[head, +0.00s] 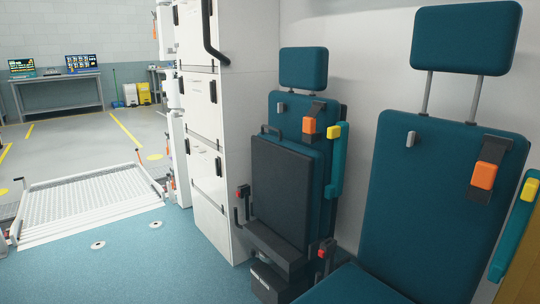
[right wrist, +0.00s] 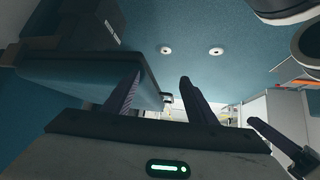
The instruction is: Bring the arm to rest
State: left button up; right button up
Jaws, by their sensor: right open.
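My right gripper (right wrist: 160,80) shows in the right wrist view with its two dark fingers apart. Nothing is between the fingers. A teal seat part (right wrist: 85,75) lies close by the left finger, partly behind it; I cannot tell whether they touch. Neither gripper and neither arm shows in the head view. My left gripper cannot be made out in either view.
Two teal seats stand at right in the head view: a folded one (head: 265,150) and a nearer one (head: 430,200). White cabinets (head: 213,195) stand left of them. A white ramp (head: 85,200) lies at the open rear. The blue floor (head: 130,270) before it is clear.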

jog(key=w+a+r+m, duration=0.2)
jog(key=a+m, duration=0.1)
jog(key=a, duration=0.2)
pick_arm(q)
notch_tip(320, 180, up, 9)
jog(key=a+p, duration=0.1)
jog(key=p, duration=1.4)
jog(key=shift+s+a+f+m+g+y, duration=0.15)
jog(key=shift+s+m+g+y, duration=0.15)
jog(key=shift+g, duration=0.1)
pick_arm(e)
notch_tip(320, 180, up, 8)
jog(key=s+d, duration=0.1)
jog(key=shift+d+h, duration=0.25)
jog(key=shift+h, duration=0.05)
